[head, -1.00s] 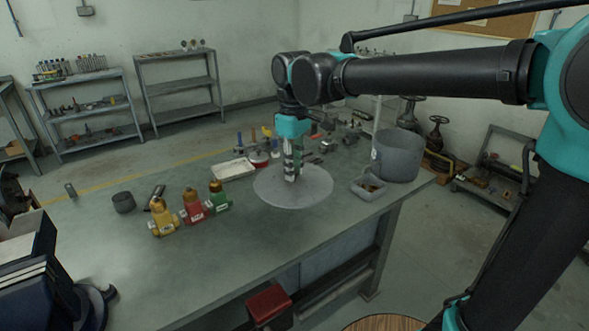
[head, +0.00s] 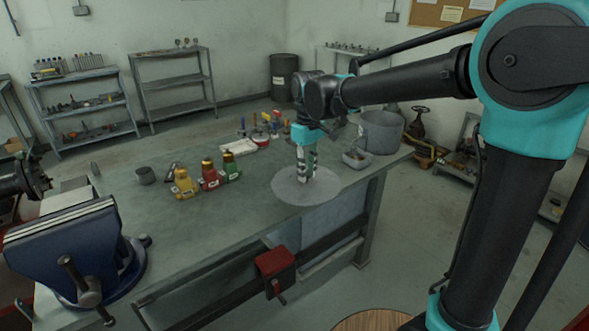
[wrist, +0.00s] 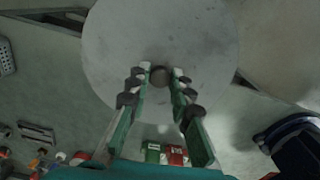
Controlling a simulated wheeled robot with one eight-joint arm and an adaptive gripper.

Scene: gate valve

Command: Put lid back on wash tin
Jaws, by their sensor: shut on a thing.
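The wash tin (head: 382,132) is the grey round tub at the far right end of the workbench. Its top looks open. The lid (head: 292,196) is a flat grey disc in front and left of the tin, apart from it. It overlaps the bench's front edge in the head view and looks roughly level. My gripper (head: 305,177) points down and is shut on the lid's small dark knob. In the wrist view my gripper (wrist: 159,80) has its fingers on both sides of the knob, with the lid (wrist: 205,45) filling the upper middle.
A small tray (head: 356,160) of parts stands beside the tin. A blue vise (head: 70,245) is at the near left. The front bench (head: 190,225) is clear.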

